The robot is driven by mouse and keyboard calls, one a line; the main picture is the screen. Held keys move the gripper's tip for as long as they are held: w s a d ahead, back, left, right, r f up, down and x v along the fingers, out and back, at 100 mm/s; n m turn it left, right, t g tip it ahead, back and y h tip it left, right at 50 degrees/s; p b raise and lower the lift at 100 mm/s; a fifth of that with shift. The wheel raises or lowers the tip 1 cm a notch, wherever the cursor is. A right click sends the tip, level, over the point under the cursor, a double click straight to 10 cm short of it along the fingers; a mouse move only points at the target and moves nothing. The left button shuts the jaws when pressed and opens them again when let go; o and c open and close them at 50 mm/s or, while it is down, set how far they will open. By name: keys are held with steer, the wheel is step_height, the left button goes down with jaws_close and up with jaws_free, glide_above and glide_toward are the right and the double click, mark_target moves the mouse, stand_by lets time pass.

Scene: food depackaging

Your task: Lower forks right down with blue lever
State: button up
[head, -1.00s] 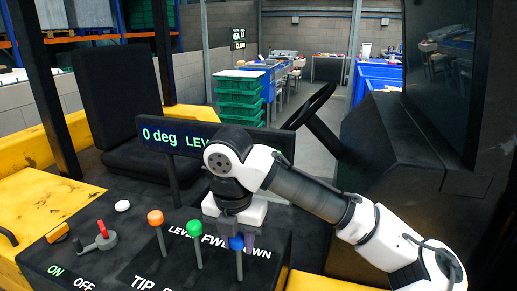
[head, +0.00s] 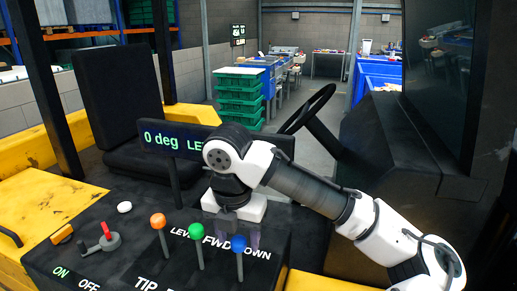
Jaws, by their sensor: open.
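The blue lever (head: 238,245) stands on the dark control panel (head: 110,262), the rightmost of three knobbed levers, beside the word "DOWN". My gripper (head: 240,238) points down just behind the blue knob. Its fingers are open and partly hidden by the knob, and I cannot tell whether they touch it. The forks are not in view. A display (head: 166,139) on a post reads "0 deg LE..." and my arm covers the rest.
The green lever (head: 196,231) and orange lever (head: 158,222) stand left of the blue one. A red switch (head: 105,232) sits further left. A steering wheel (head: 307,108) stands behind my arm. Stacked green crates (head: 240,98) stand on the floor beyond the vehicle.

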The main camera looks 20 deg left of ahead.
step_height(320, 180, up, 3)
steer(key=shift+s+r+p, duration=0.1)
steer(key=shift+p, duration=1.05)
steer(key=shift+s+r, duration=0.2)
steer(key=shift+r, duration=1.05)
